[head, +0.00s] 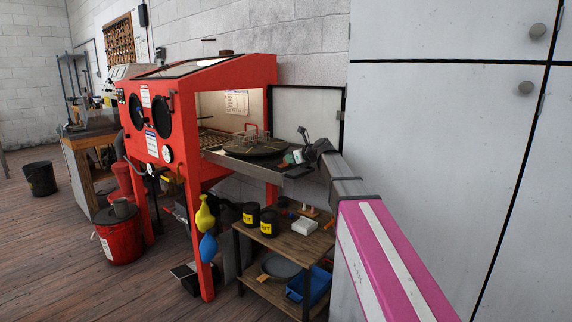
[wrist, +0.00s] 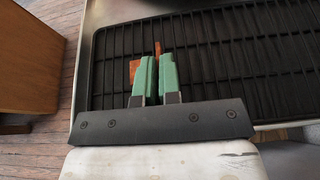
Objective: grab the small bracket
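The small bracket (wrist: 134,70) is a rusty orange-brown piece in the wrist view. One part of it shows left of the left finger, and a thin upright part rises between the fingertips; the rest is hidden behind the fingers. My gripper (wrist: 157,75) has green fingers nearly together, closed on that thin part. A dark slatted grate lies behind them; I cannot tell whether the bracket touches it. In the head view my gripper (head: 297,156) is at the open right side of the red blasting cabinet (head: 187,82). I cannot make out the bracket there.
A wire basket with a red handle (head: 252,136) stands on a round dark plate (head: 256,148) inside the cabinet. The grate (wrist: 235,60) has a pale metal rim. A wooden shelf (head: 290,242) with black tubs stands below. Grey cabinet doors (head: 440,130) are at right.

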